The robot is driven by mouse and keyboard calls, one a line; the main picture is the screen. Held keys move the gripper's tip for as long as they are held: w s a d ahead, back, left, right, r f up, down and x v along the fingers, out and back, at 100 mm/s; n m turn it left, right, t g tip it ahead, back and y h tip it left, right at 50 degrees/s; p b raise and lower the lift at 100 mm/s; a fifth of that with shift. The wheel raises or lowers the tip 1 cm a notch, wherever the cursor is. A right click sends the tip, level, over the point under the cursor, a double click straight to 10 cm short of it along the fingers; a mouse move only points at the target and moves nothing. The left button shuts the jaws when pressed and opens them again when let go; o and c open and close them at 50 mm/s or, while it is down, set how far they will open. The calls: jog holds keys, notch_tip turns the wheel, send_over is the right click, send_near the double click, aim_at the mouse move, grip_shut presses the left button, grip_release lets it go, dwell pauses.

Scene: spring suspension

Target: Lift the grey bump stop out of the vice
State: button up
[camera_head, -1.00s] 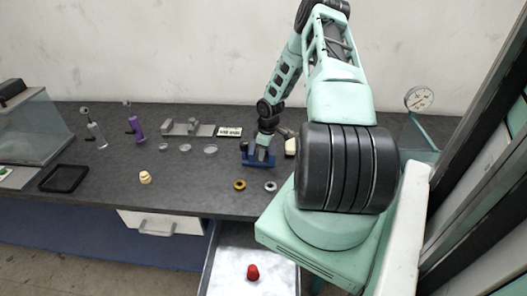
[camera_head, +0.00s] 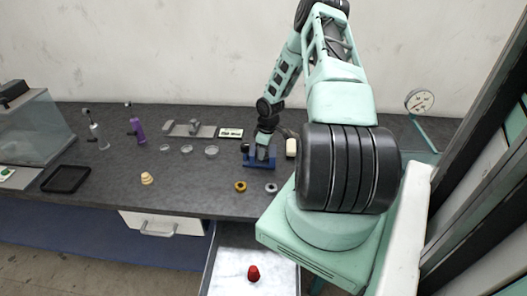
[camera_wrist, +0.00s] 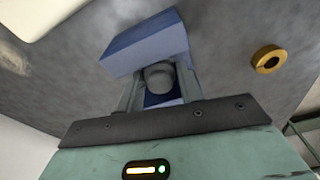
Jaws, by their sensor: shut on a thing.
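The blue vice (camera_head: 250,160) stands on the dark bench; in the wrist view its blue jaw block (camera_wrist: 146,42) lies just beyond my fingers. The grey bump stop (camera_wrist: 159,76) shows in the wrist view as a round grey piece between my two fingertips. My gripper (camera_head: 262,155) points down at the vice and is shut on the bump stop; it also shows in the wrist view (camera_wrist: 158,85). I cannot tell whether the bump stop is still between the vice jaws or clear of them.
A brass ring (camera_head: 240,186) and a grey ring (camera_head: 271,187) lie in front of the vice. A white block (camera_head: 291,147) is right of it. Clear discs (camera_head: 211,151) are to the left. A cream stacked piece (camera_head: 147,178) and an open drawer with a red piece (camera_head: 253,272) are nearer.

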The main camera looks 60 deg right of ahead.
jog(key=shift+r+p, duration=2)
jog(key=shift+r, duration=1)
